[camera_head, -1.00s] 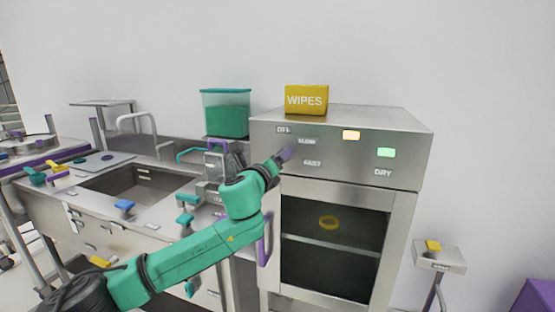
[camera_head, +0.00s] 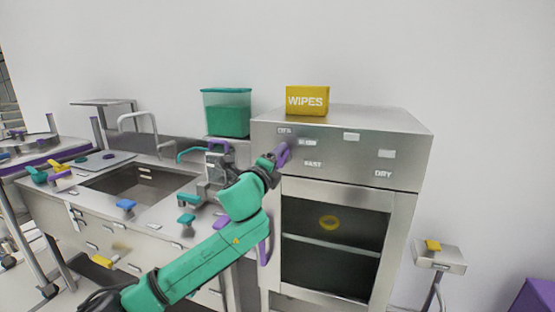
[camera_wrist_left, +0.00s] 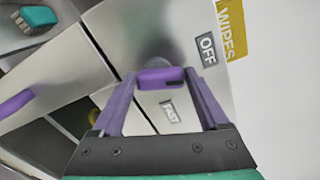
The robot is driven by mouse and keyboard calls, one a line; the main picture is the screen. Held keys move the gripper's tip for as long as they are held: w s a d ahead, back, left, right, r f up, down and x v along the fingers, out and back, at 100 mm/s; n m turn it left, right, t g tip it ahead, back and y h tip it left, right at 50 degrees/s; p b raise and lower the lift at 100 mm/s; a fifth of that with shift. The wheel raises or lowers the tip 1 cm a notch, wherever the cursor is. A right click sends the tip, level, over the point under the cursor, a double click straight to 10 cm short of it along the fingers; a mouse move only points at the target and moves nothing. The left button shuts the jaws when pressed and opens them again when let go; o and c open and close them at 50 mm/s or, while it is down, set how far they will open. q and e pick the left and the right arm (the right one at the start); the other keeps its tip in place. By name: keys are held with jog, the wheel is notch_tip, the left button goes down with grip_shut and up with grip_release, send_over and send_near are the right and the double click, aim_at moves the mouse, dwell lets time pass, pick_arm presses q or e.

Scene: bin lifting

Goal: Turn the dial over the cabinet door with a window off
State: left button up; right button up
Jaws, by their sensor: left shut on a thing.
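The purple dial (camera_head: 283,153) is on the left of the steel cabinet's front panel (camera_head: 340,165), over the door with a dark window (camera_head: 330,262). The panel carries OFF, SLOW and FAST labels around the dial. My left gripper (camera_head: 273,162) is shut on the dial. In the left wrist view its two purple fingers (camera_wrist_left: 162,76) flank the purple dial bar (camera_wrist_left: 160,77). The OFF label (camera_wrist_left: 207,48) is to the bar's upper right, and the FAST label (camera_wrist_left: 170,117) is below it. Both indicator lamps (camera_head: 351,137) (camera_head: 386,154) look pale and unlit. My right gripper is out of view.
A yellow WIPES box (camera_head: 307,100) stands on the cabinet. A purple door handle (camera_head: 264,252) is below my wrist. A teal container (camera_head: 226,112), a sink (camera_head: 138,185) and a counter are to the left. A small stand (camera_head: 440,257) is at the right.

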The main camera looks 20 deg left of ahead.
pick_arm(q)
jog(key=shift+f+n, duration=0.2)
jog(key=shift+n, duration=1.7)
jog(key=o, duration=1.2)
jog(key=shift+o, duration=0.2)
jog(key=s+a+b, duration=0.1)
jog(key=s+b, duration=0.2)
jog(key=s, duration=1.1)
jog(key=shift+s, duration=0.25)
